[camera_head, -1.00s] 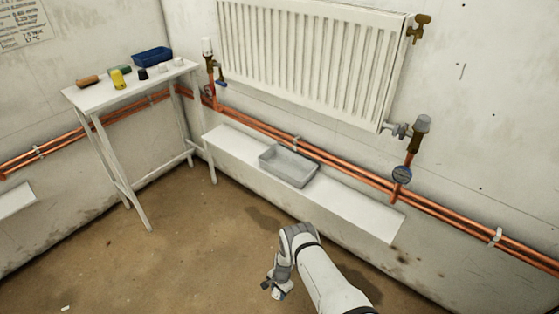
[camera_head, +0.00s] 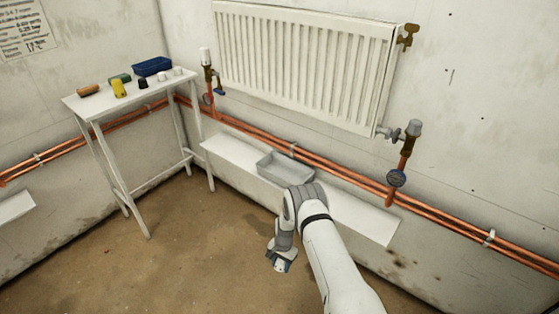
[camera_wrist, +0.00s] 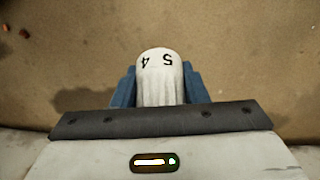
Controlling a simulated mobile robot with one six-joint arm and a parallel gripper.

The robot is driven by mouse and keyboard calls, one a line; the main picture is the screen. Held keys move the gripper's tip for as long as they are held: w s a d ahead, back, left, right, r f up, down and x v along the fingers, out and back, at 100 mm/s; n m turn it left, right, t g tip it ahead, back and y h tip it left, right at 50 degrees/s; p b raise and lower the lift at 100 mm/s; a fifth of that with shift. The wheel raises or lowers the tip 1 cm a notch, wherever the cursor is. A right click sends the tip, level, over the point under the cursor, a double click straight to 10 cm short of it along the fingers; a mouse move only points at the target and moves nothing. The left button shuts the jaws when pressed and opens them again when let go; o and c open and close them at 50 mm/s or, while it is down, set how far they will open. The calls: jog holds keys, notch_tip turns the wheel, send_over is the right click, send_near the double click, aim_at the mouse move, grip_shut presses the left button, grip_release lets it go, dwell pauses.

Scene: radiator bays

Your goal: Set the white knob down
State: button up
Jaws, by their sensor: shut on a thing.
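The white knob (camera_wrist: 160,80) shows in the wrist view with the black digits 4 and 5 on it. My gripper (camera_wrist: 160,88) is shut on it, with a blue finger on each side. In the head view my gripper (camera_head: 279,262) hangs over the brown floor, in front of the low white ledge. The knob cannot be made out clearly there. The grey tray (camera_head: 286,167) sits on the ledge (camera_head: 360,217), partly hidden behind my arm.
A white table (camera_head: 95,106) at the left bears a blue bin (camera_head: 152,66), a yellow item (camera_head: 119,88) and several small things. The radiator (camera_head: 300,65) hangs above copper pipes (camera_head: 345,178). Floor at left is clear.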

jog(key=shift+n, duration=0.8)
jog(key=w+d+r, duration=0.1)
jog(key=r, duration=0.3)
jog(key=d+r, duration=0.1)
jog(key=r, duration=0.3)
jog(key=w+d+r, duration=0.1)
jog(key=r, duration=0.3)
jog(key=shift+w, duration=0.3)
jog(key=s+d+r+n+p, duration=0.1)
jog(key=s+d+r+p, duration=0.2)
jog(key=r, duration=0.9)
jog(key=s+d+r+n+p, duration=0.2)
jog(key=s+d+r+p, duration=0.2)
jog(key=r+p, duration=0.4)
jog(key=s+d+r+n+h+p, duration=0.1)
jog(key=s+d+r+p, duration=0.3)
jog(key=r, duration=1.3)
jog(key=shift+s+d+r+n+p, duration=0.2)
jog(key=shift+r+n+p, duration=0.15)
jog(key=shift+p, duration=0.3)
